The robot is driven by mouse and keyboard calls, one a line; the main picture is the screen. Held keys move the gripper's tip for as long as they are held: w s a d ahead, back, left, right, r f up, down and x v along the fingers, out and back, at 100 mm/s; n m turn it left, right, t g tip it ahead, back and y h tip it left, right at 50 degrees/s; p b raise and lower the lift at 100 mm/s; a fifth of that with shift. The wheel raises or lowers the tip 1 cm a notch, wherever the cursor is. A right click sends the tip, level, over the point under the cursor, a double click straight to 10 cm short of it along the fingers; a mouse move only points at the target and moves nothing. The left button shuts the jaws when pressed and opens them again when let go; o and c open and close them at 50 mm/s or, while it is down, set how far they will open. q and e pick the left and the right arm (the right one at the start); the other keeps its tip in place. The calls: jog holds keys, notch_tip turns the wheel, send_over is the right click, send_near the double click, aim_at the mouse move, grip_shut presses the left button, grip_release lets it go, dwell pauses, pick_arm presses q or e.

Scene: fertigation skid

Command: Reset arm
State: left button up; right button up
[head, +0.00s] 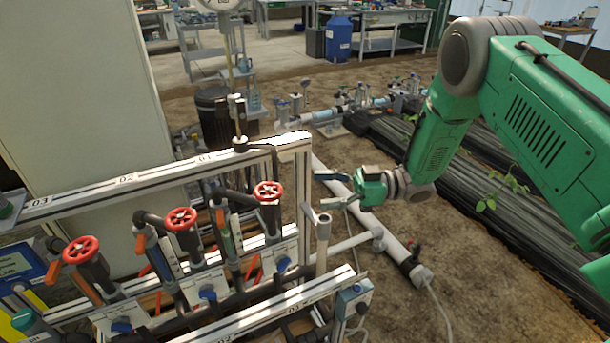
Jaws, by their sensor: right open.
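My right arm comes in from the right side of the head view, green with grey joints. Its gripper (322,190) points left, with its two dark fingers spread apart and nothing between them. It hangs in the air just right of the skid's frame (290,143) end. In the picture, its lower finger is close above the top of a grey upright pipe (323,230); I cannot tell whether they touch. My left gripper is not seen.
The skid has three red handwheels, at right (268,191), middle (180,219) and left (81,250). A white pipe (372,222) runs along the ground beside it. Dark stacked tubing (480,205) lies under my right arm. Bare soil (480,300) is at lower right.

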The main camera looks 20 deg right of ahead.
jog(key=s+a+f+m+t+h, duration=0.2)
jog(key=a+f+m+t+h, duration=0.2)
jog(key=f+m+h, duration=0.45)
jog(key=s+f+m+g+h, duration=0.2)
jog(key=s+f+h, duration=0.1)
jog(key=s+f, duration=0.55)
jog(key=s+d+f+m+g+h, duration=0.1)
jog(key=s+d+f+g+h, duration=0.1)
jog(key=s, duration=0.9)
jog(key=s+d+f+m+g+h, duration=0.2)
jog(key=s+g, duration=0.3)
jog(key=s, duration=0.6)
jog(key=shift+h, duration=0.75)
